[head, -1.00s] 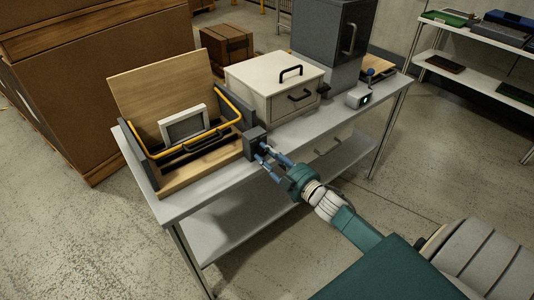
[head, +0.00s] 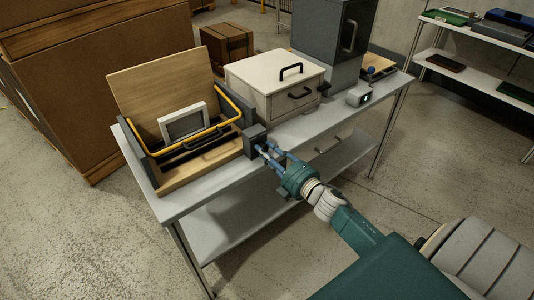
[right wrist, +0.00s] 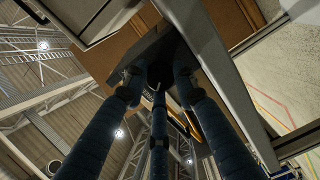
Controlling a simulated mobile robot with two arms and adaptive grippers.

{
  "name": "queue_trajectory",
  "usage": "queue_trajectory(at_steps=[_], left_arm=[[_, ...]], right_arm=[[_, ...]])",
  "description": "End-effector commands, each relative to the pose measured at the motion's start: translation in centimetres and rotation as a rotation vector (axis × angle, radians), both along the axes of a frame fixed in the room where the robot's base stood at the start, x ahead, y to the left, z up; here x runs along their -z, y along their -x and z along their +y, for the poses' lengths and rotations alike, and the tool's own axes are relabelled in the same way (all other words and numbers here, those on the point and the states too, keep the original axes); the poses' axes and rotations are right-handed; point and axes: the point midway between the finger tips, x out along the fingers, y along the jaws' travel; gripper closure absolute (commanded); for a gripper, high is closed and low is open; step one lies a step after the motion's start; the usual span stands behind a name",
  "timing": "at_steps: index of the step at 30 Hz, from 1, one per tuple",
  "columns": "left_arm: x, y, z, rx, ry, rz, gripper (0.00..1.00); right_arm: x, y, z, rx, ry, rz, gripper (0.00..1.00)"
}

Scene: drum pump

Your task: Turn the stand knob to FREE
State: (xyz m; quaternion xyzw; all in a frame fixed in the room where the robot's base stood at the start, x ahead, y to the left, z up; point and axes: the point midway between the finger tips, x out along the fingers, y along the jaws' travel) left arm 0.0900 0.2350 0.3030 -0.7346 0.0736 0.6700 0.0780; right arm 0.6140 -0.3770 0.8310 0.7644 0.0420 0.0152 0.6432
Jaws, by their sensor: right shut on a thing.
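The stand (head: 178,180) is a dark-sided wooden frame with a tilted board, on the near left part of the table. A small dark block (head: 252,137) sits at its right end. My right gripper (head: 264,150) has its blue fingers closed on the stand knob at the block's front face. The fingers hide most of the knob, so I cannot read its setting. In the right wrist view the fingers (right wrist: 160,82) meet around a small dark part in front of the dark block (right wrist: 152,52). My left gripper is out of view.
A cream drawer box (head: 270,82), a grey cabinet (head: 328,45) and a small device (head: 359,96) stand to the right on the table (head: 215,192). Open floor lies in front.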

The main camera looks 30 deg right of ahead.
Motion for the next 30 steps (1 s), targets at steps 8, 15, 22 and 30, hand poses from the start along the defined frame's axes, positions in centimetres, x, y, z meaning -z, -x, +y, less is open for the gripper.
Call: queue_trajectory(at_steps=[8,15,22,30], left_arm=[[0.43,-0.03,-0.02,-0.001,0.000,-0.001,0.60],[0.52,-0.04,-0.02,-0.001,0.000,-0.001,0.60],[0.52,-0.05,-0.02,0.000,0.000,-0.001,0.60],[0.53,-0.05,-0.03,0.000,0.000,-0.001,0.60]], right_arm=[[0.14,0.04,0.02,0.000,0.135,-0.008,0.99],[0.12,0.04,0.02,0.001,0.183,-0.012,0.99],[0.10,0.04,0.00,0.001,0.190,-0.013,0.99],[0.10,0.04,0.00,0.001,0.190,-0.013,0.59]])
